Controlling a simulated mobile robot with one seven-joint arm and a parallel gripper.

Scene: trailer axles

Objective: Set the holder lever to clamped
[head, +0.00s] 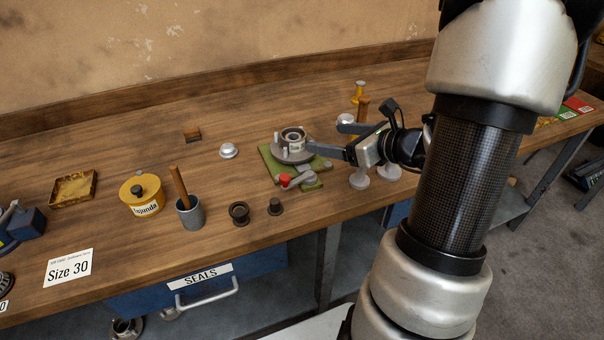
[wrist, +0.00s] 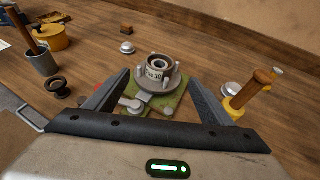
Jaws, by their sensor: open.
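The holder (head: 293,157) is a round grey fixture on a green base plate (head: 268,160) on the bench. The holder lever (head: 299,180) is a grey arm with a red knob (head: 285,180) at the holder's front side. In the wrist view, the lever (wrist: 132,103) shows partly, and its knob end is mostly hidden behind the left finger. My gripper (head: 328,141) is open and empty to the right of the holder, with its fingers pointing at it. In the wrist view, the fingers lie on either side of the green plate.
A yellow tin (head: 142,195), a grey cup (head: 189,212) with a wooden-handled tool, and dark rings (head: 239,213) stand to the left. A yellow item with a wooden handle (wrist: 249,93) stands near my right finger. Free bench lies behind the holder.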

